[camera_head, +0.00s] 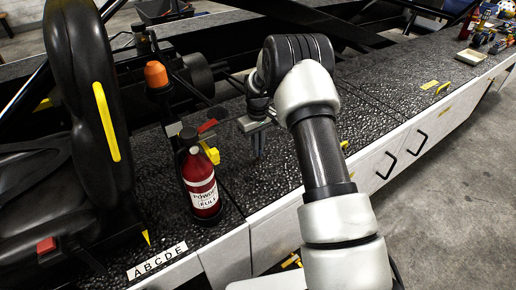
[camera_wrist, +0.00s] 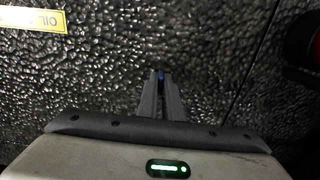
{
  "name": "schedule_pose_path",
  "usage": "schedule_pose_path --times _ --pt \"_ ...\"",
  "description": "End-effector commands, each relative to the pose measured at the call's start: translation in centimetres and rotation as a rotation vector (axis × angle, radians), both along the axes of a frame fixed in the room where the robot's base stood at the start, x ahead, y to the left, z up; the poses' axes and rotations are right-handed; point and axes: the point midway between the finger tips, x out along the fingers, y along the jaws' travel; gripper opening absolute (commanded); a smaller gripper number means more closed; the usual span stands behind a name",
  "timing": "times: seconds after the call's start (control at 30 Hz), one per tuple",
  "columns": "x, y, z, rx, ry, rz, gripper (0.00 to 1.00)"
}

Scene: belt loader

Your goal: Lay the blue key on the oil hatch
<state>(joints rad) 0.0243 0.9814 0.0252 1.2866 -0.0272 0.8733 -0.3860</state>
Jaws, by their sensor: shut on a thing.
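My gripper (camera_wrist: 161,76) points down over black textured plating, its fingers nearly together with a small blue piece, the blue key (camera_wrist: 161,74), between the tips. Most of the key is hidden by the fingers. In the head view my gripper (camera_head: 257,152) is low over the loader's black deck, right of the red extinguisher; the key cannot be made out there. A yellow label reading OIL (camera_wrist: 32,19), upside down, lies on the plating of the oil hatch (camera_wrist: 110,60) at upper left in the wrist view. Whether the key touches the plating I cannot tell.
A red fire extinguisher (camera_head: 201,184) stands left of my gripper, beside an orange-capped post (camera_head: 156,75). A black seat (camera_head: 88,90) is at far left. A dark seam (camera_wrist: 254,60) crosses the plating. Small tools (camera_head: 490,36) lie at the far right end.

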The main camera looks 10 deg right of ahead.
Motion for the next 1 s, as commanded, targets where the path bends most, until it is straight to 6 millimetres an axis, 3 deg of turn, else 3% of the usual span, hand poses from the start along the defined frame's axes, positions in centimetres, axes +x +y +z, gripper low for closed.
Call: schedule_pose_path --times 0.07,0.1,0.2,0.6,1.0 --pt "0.0 0.0 -0.4 0.0 0.001 0.0 0.0" --pt "0.0 0.0 -0.3 0.0 0.0 0.0 0.1" --pt "0.0 0.0 -0.3 0.0 0.0 0.0 0.25" --pt "0.0 0.0 0.6 0.0 -0.001 0.0 0.25" --pt "0.1 -0.1 8.6 0.0 -0.003 -0.001 0.25"
